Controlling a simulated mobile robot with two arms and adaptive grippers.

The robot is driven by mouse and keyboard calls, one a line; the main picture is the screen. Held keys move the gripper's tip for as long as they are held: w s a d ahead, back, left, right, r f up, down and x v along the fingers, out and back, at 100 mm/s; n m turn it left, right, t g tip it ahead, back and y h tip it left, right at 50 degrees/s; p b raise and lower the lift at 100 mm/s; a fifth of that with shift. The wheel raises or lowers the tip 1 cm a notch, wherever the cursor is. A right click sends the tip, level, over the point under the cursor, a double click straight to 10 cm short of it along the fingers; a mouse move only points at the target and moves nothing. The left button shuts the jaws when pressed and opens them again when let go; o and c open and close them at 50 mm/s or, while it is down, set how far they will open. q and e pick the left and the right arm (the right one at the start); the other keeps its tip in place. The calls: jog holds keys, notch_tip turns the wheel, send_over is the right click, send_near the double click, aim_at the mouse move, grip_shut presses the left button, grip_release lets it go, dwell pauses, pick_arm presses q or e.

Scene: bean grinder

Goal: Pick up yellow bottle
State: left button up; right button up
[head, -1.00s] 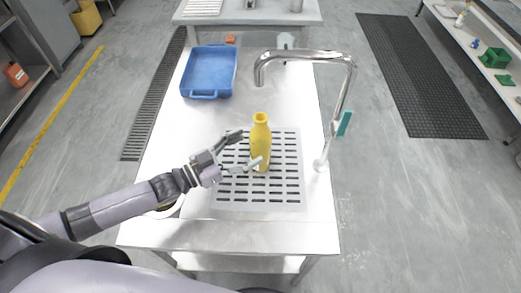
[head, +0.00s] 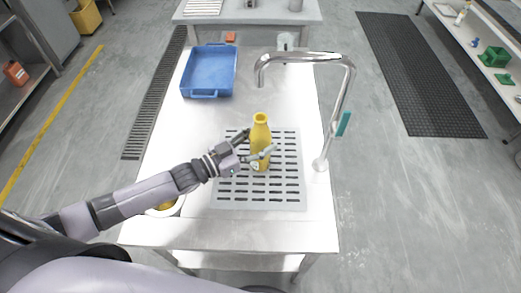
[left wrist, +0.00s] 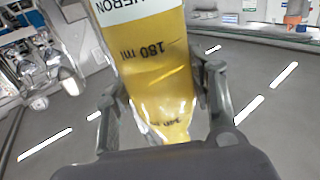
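The yellow bottle (head: 260,148) stands upright on the slotted grey drain grid (head: 285,190), below the tap. My left gripper (head: 252,146) is at the bottle's left side with its fingers apart, one on the far side and one across the near side. In the left wrist view the bottle (left wrist: 155,75), with "180 ml" printed on it, fills the middle between the two fingers. The fingers are close to its sides; firm contact cannot be made out. My right gripper is not in view.
A tall curved metal tap (head: 345,90) stands right of the bottle. A blue tray (head: 208,95) lies at the table's back left. A white bowl (head: 178,209) with yellow contents is partly hidden under my left arm. The table between tray and grid is clear.

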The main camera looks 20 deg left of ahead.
pick_arm(q)
jog(key=c, duration=0.8)
jog(key=shift+c, duration=0.4)
jog(key=shift+r, duration=0.1)
